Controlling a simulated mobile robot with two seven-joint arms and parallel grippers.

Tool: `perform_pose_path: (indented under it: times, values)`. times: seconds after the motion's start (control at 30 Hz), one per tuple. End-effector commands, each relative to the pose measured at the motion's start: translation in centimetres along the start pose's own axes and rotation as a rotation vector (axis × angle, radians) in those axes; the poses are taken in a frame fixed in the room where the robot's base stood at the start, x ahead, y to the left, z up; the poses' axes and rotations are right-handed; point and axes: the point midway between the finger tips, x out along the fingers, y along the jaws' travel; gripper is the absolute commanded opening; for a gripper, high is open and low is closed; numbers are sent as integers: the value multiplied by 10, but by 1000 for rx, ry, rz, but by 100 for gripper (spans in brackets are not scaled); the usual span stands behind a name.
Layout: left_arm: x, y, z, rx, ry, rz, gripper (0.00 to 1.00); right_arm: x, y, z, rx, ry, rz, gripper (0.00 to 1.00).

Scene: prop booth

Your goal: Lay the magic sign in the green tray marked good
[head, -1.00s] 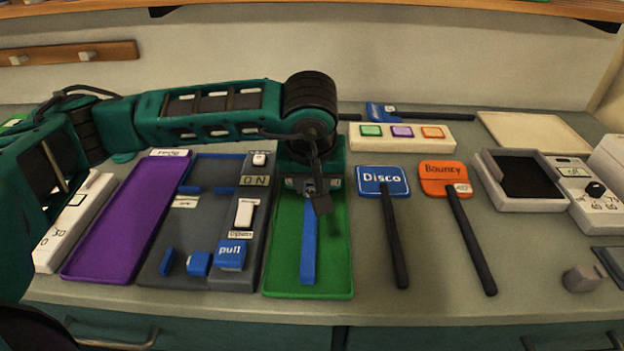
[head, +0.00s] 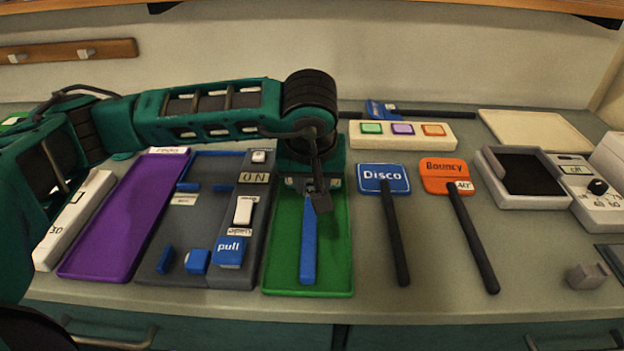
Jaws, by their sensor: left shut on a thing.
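The green tray (head: 338,270) lies at the middle of the counter's front. A sign with a blue handle (head: 308,245) is in line with the tray, its handle pointing toward the front edge. Its head is hidden under my left gripper and arm, so its word cannot be read. My left gripper (head: 309,190) points down over the back part of the tray and is shut on this sign near the top of the handle. I cannot tell whether the handle touches the tray floor. My right gripper is not in view.
A purple tray (head: 110,235) and a grey switch panel (head: 165,235) lie left of the green tray. A blue Disco sign (head: 383,179) and an orange Bouncy sign (head: 446,176) lie to the right. A button box (head: 440,142) stands behind them.

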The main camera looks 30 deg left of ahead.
Motion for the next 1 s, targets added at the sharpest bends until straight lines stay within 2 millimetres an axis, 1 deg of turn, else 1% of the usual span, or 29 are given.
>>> perform_pose_path:
  times: [1.0]
  values:
    - [3, 0, 1, 0, 1, 1, 4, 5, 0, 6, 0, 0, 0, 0]
